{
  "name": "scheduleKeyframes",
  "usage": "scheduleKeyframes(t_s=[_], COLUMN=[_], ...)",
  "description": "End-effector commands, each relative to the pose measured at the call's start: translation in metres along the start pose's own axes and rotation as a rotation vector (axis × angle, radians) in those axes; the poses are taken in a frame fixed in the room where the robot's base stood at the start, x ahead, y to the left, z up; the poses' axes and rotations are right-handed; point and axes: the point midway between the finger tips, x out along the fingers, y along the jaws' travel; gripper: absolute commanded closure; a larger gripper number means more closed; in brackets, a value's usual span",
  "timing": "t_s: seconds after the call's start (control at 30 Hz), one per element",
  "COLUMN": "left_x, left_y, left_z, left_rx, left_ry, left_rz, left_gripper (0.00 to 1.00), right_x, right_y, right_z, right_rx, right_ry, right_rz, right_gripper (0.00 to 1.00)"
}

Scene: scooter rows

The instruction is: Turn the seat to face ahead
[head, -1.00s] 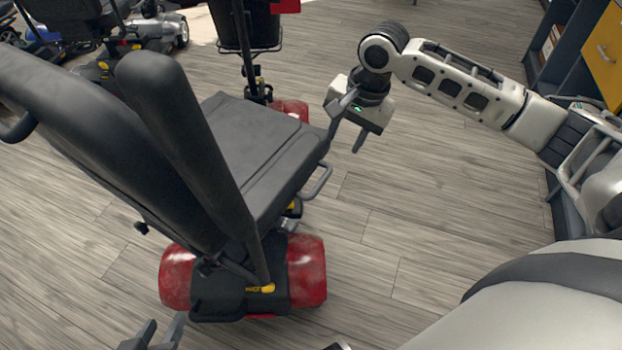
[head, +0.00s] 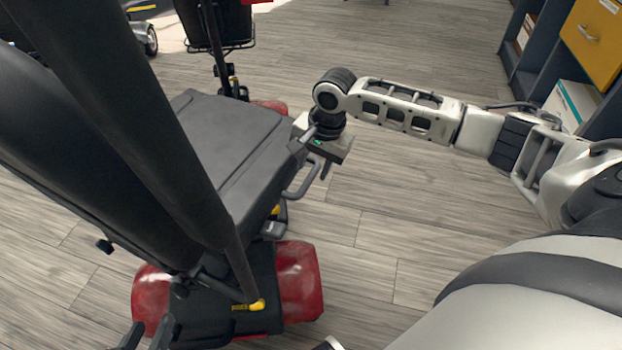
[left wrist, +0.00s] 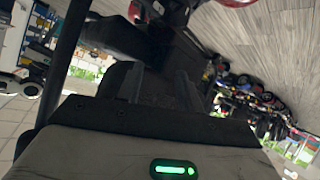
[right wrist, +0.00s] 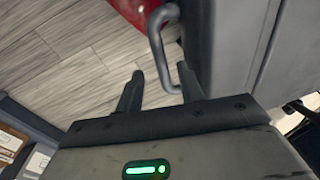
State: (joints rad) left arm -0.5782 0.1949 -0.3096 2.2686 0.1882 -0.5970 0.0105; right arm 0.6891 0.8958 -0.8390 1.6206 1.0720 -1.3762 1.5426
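The scooter's dark grey seat cushion (head: 235,140) shows in the head view, its backrest (head: 60,150) large at the left. It sits over a red rear base (head: 298,280), turned at an angle to it. My right gripper (head: 315,155) is open at the cushion's right corner. In the right wrist view its fingers (right wrist: 160,88) are apart, with a grey loop handle (right wrist: 160,45) just beyond them and the seat side (right wrist: 235,50) at the right; I cannot tell whether they touch. My left gripper (head: 147,335) is low behind the backrest, its fingers apart in the left wrist view (left wrist: 160,88).
The steering column with its black basket (head: 215,25) stands beyond the seat. Another scooter's wheel (head: 150,40) shows at the upper left. Shelving with a yellow drawer (head: 592,45) stands at the right. The wooden floor between is clear.

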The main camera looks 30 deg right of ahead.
Motion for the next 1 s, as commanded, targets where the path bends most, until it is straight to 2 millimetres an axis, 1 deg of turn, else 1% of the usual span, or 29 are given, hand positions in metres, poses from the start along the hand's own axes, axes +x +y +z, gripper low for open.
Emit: scheduleKeyframes(t_s=[0.03,0.2,0.4,0.57,0.6,0.67,0.7,0.73,1.0], left_x=[0.001,0.0,-0.003,-0.004,-0.004,-0.004,-0.004,-0.004,-0.005], left_y=[0.0,0.003,0.006,0.008,0.008,0.008,0.008,0.008,0.008], left_z=[0.001,-0.007,-0.014,-0.014,-0.014,-0.013,-0.013,-0.013,-0.012], left_rx=[0.002,0.003,0.005,0.007,0.007,0.007,0.007,0.007,0.007], left_ry=[0.016,0.059,0.086,0.086,0.085,0.083,0.082,0.081,0.065], left_rz=[0.004,0.012,0.021,0.024,0.024,0.024,0.024,0.024,0.022], left_gripper=[0.64,0.64,0.64,0.64,0.64,0.64,0.64,0.64,0.64], right_x=[0.012,0.028,0.033,0.033,0.033,0.033,0.033,0.033,0.031], right_y=[0.0,0.0,-0.001,-0.001,-0.001,-0.001,0.0,0.0,0.001], right_z=[0.0,0.0,0.0,0.0,0.0,0.0,0.0,0.0,-0.001], right_rx=[0.0,-0.001,-0.002,-0.001,-0.001,-0.001,-0.001,-0.001,-0.002], right_ry=[0.0,0.0,0.0,0.0,0.0,0.0,0.0,0.0,-0.001], right_rz=[0.0,-0.001,-0.002,-0.001,-0.001,-0.001,-0.001,-0.001,0.0], right_gripper=[0.62,0.62,0.62,0.62,0.65,0.82,0.93,1.0,1.0])
